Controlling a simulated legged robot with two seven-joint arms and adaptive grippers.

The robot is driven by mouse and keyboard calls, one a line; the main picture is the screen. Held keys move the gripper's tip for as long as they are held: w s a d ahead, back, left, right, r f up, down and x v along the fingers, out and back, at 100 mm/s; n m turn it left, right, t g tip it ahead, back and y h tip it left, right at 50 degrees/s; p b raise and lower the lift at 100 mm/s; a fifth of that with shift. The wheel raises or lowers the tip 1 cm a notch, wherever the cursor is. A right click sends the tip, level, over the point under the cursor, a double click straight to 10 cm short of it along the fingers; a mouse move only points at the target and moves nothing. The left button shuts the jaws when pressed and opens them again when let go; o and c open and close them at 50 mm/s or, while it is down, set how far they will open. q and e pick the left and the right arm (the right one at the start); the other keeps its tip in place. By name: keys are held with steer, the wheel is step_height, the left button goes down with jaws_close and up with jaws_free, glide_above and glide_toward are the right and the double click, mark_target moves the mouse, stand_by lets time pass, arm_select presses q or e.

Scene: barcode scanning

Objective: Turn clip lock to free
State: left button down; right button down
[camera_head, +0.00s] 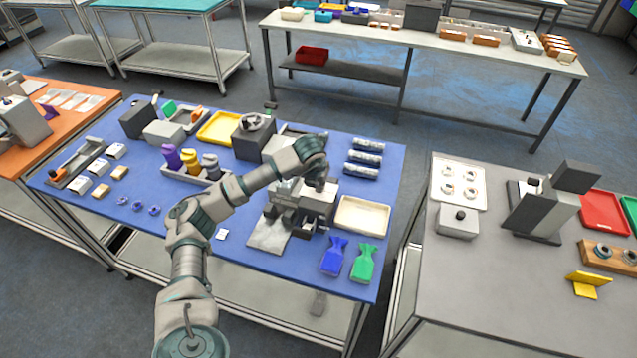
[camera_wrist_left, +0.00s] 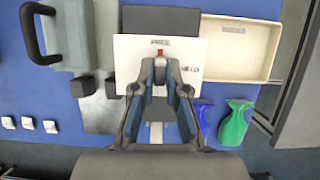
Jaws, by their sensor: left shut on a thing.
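The clip lock shows in the left wrist view as a small part with a red tip (camera_wrist_left: 160,52), between my fingertips on a white plate (camera_wrist_left: 127,50). Two small dark labels sit on the plate, one above the red tip and one to its right; they are too small to read surely. My left gripper (camera_wrist_left: 160,68) is shut on the clip lock, and its fingers hide most of it. In the head view my left gripper (camera_head: 318,187) reaches down over the grey device (camera_head: 290,190) on the blue table. My right gripper is not in view.
A cream tray (camera_head: 362,215) stands right of the device. A blue bottle (camera_head: 334,257) and a green bottle (camera_head: 364,262) lie in front of it. A grey sheet (camera_head: 268,236) lies at the device's front left.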

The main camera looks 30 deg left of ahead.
arm_select(q)
steer(key=shift+w+a+r, duration=0.1)
steer(key=shift+w+r, duration=0.05)
steer(key=c, duration=1.2)
jaws_free()
steer(key=shift+c, duration=0.2)
steer(key=shift+o, duration=0.2)
steer(key=shift+w, duration=0.1)
steer(key=shift+f, duration=0.2)
steer(key=shift+r, duration=0.1)
steer(key=a+v, duration=0.1)
steer(key=v, duration=1)
steer(key=shift+s+d+r, duration=0.25)
steer(key=shift+d, duration=0.25)
